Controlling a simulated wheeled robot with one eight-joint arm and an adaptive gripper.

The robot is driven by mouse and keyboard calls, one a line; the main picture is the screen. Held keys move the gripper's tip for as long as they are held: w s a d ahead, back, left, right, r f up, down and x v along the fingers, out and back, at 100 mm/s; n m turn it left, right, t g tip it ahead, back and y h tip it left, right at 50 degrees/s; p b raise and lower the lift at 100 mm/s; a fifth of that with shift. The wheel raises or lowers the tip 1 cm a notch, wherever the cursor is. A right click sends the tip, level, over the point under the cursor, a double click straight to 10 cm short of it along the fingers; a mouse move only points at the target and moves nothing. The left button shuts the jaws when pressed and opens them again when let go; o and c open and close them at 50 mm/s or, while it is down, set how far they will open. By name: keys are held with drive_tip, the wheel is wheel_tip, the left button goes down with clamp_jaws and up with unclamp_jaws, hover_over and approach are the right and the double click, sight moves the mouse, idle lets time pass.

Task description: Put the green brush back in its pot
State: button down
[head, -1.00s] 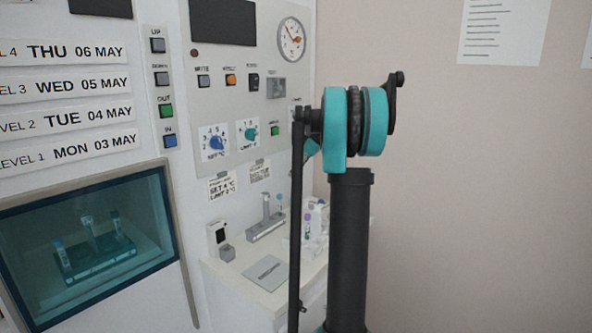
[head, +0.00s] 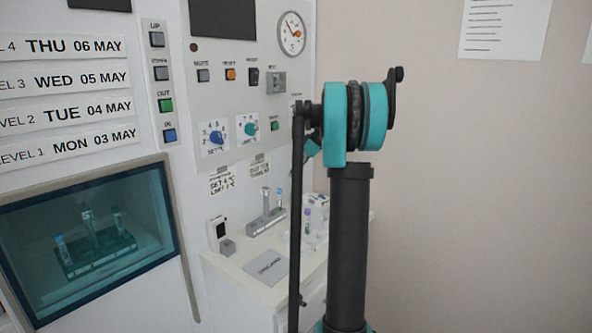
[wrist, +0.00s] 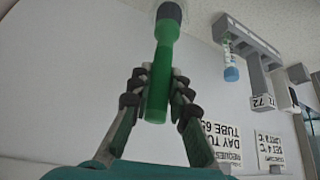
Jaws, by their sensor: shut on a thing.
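The green brush (wrist: 162,62) shows in the wrist view, with a dark part at its upper end in the picture. My gripper (wrist: 158,92) is shut on its green handle, one finger on each side. The dark end lies against a pale round shape at the top edge; I cannot tell whether this is the pot or whether they touch. In the head view my arm stands in front of the counter, and I cannot make out the gripper or brush there.
In the wrist view a rack with a blue-capped tube (wrist: 231,73) is at upper right.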

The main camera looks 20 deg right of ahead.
drive_tip(key=shift+f, duration=0.45)
drive_tip(key=c, duration=1.4)
unclamp_jaws()
drive_tip(key=shift+o, duration=0.2)
drive_tip(key=shift+d+r, duration=0.1)
drive_tip(key=v, duration=1.1)
drive_tip(key=shift+s+r, duration=0.25)
drive_tip(key=shift+r, duration=0.05)
drive_tip(key=shift+d, duration=0.15)
